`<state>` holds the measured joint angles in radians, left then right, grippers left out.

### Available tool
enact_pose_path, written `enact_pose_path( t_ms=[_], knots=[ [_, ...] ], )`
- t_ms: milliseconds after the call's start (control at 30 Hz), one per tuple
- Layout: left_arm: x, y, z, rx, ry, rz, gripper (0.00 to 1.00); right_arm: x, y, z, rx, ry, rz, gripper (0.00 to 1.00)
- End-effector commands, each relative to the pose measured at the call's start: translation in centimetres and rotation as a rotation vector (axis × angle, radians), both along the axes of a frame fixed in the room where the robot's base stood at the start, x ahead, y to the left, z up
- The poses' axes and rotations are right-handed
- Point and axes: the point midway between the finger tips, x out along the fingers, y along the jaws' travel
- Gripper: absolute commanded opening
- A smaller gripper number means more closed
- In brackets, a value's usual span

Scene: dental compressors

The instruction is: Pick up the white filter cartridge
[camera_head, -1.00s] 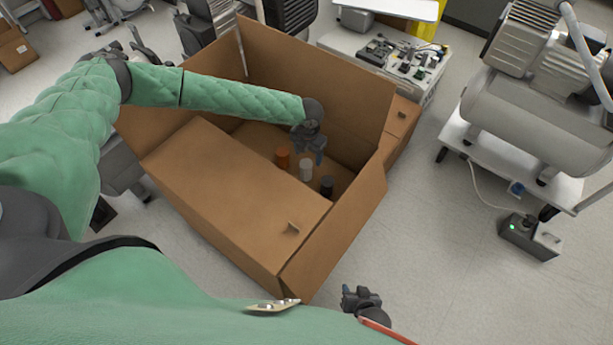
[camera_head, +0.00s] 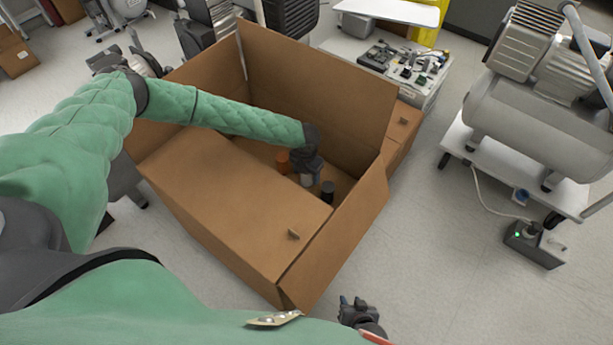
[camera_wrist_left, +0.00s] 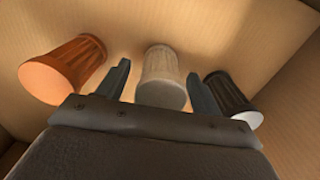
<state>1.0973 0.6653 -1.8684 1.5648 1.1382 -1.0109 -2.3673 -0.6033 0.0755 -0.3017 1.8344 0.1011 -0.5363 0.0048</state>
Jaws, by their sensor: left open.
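The white filter cartridge (camera_head: 307,180) stands on the floor of the open cardboard box, between an orange cartridge (camera_head: 283,162) and a black cartridge (camera_head: 327,190). In the left wrist view the white cartridge (camera_wrist_left: 162,78) lies between the two open fingers of my left gripper (camera_wrist_left: 160,85), with a gap visible on each side. In the head view my left gripper (camera_head: 308,168) is down in the box and partly covers the white cartridge's top. My right gripper (camera_head: 358,310) is outside the box at the bottom; its fingers are too small to read.
The cardboard box (camera_head: 235,205) has high walls around the cartridges. The orange cartridge (camera_wrist_left: 65,68) and black cartridge (camera_wrist_left: 232,98) stand close outside my left fingers. A compressor (camera_head: 540,120) on a white cart stands at right.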

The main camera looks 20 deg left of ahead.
Motion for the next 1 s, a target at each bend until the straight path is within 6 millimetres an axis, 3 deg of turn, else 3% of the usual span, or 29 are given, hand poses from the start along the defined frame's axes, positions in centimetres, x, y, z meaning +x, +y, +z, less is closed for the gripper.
enact_pose_path(
  t_ms=[233,500,767,1000],
  knots=[
    [0.0,0.0,-0.3,0.0,-0.001,0.0,0.66,-0.1,0.1,0.0,0.001,0.0,0.0,0.36],
    [0.0,0.0,-0.2,0.0,-0.001,0.0,0.17,-0.1,0.1,0.0,0.001,0.0,0.0,0.36],
    [0.1,0.0,0.0,0.0,-0.001,0.0,0.17,0.0,0.0,0.0,0.001,0.0,-0.001,0.36],
    [0.1,0.0,3.0,-0.002,-0.003,0.0,0.17,0.0,0.0,0.4,0.0,0.001,0.0,0.36]
  ],
)
